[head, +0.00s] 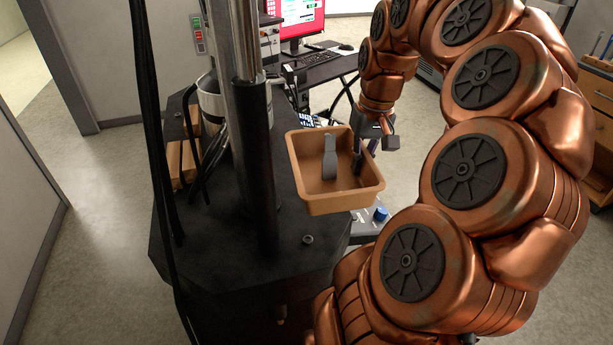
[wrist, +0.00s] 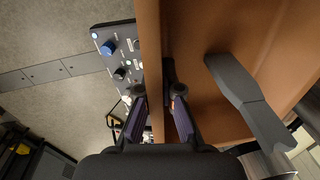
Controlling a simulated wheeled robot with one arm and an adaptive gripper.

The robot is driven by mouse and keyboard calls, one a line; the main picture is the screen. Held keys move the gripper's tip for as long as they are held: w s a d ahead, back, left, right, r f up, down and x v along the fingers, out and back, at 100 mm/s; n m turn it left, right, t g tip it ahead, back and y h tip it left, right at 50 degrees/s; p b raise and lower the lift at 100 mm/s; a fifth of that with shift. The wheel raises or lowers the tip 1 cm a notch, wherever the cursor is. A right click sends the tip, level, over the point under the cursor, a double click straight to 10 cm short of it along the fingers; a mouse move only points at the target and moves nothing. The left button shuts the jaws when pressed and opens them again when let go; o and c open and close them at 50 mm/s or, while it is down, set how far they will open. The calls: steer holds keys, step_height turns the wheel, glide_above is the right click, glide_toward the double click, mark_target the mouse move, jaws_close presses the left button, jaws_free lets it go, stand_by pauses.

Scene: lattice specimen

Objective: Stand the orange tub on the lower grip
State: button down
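The orange tub (head: 345,202) is an open, roughly square tray, right of the dark column in the head view. A grey bar-like piece (head: 330,157) rises inside it; it also shows in the wrist view (wrist: 240,85). My gripper (head: 357,160) reaches down at the tub's right wall. I cannot pick out the lower grip for certain.
A black platform (head: 215,255) carries the column (head: 250,130), with hanging cables beside it. A control box with knobs (wrist: 118,60) lies just beyond the tub wall. A desk with a red monitor (head: 300,20) stands behind. The floor at left is clear.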

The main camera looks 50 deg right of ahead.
mark_target(357, 184)
steer(key=shift+n, duration=0.6)
steer(key=a+f, duration=0.1)
steer(key=s+a+f+b, duration=0.1)
steer(key=f, duration=0.1)
steer(key=a+f+b, duration=0.1)
steer(key=f, duration=0.1)
steer(key=shift+s+a, duration=0.15)
steer(key=shift+s, duration=0.25)
steer(key=w+d+p, duration=0.1)
steer(key=w+d, duration=0.1)
steer(key=w, duration=0.2)
steer(key=w+d+p, duration=0.2)
steer(key=w, duration=0.2)
steer(key=w+d+f+p, duration=0.1)
steer(key=w+d, duration=0.2)
steer(key=w, duration=0.2)
steer(key=shift+d+f, duration=0.1)
steer(key=shift+w, duration=0.15)
steer(key=shift+w+d+p, duration=0.15)
steer(key=shift+p, duration=0.15)
steer(key=shift+f+p, duration=0.65)
steer(key=shift+f, duration=1.2)
steer(key=shift+f, duration=0.1)
steer(key=shift+f, duration=0.1)
steer(key=c, duration=1.3)
jaws_free()
